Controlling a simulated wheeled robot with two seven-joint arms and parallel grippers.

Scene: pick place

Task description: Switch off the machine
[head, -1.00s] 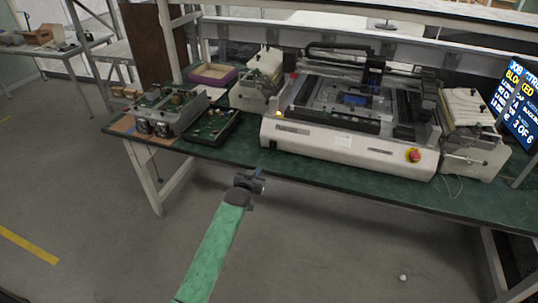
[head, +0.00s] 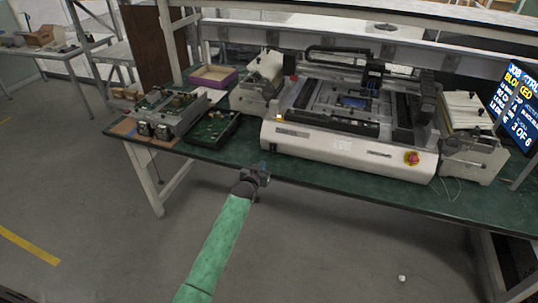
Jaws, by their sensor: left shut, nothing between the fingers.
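The machine (head: 340,140) is a wide white desktop unit with a dark gantry and a flat bed, standing on the green bench. A red button on a yellow base (head: 411,158) sits at the right end of its front face. A small amber light (head: 279,117) glows at its front left. My left gripper (head: 263,168), on a green arm, is at the bench's front edge, left of the machine's front panel and well away from the red button. It is shut and empty. My right gripper is not in view.
The green bench (head: 330,180) has a bare strip in front of the machine. Circuit boards in a black tray (head: 212,130) and a purple-sided box (head: 212,77) stand left. A feeder unit (head: 468,140) and a screen (head: 517,105) stand right. Open floor lies in front.

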